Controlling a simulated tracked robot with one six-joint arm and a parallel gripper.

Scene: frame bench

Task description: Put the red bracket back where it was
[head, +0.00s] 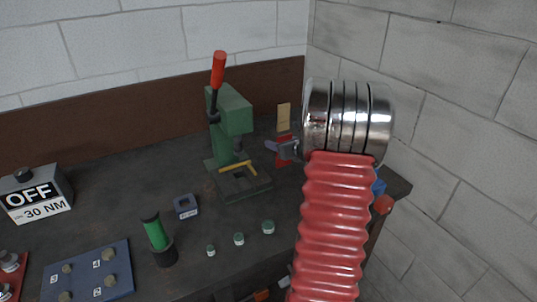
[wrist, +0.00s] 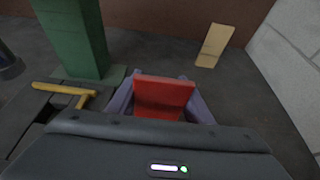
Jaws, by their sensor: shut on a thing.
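The red bracket (wrist: 163,97) is between the two purple-grey fingers of my gripper (wrist: 158,82) in the wrist view, and the gripper is shut on it. In the head view a small part of the red bracket (head: 284,158) shows beside my gripper (head: 276,147), to the right of the green press. My arm hides part of it there. I cannot tell whether the bracket touches the bench top. A tan flat piece (head: 283,117) is behind it; it also shows in the wrist view (wrist: 214,45).
The green press (head: 231,120) with a yellow piece (head: 238,168) at its base stands close on the left. A grey block (head: 186,206), a green cylinder (head: 157,234) and small green-topped pieces (head: 239,239) are nearer the front. Walls bound the back and right.

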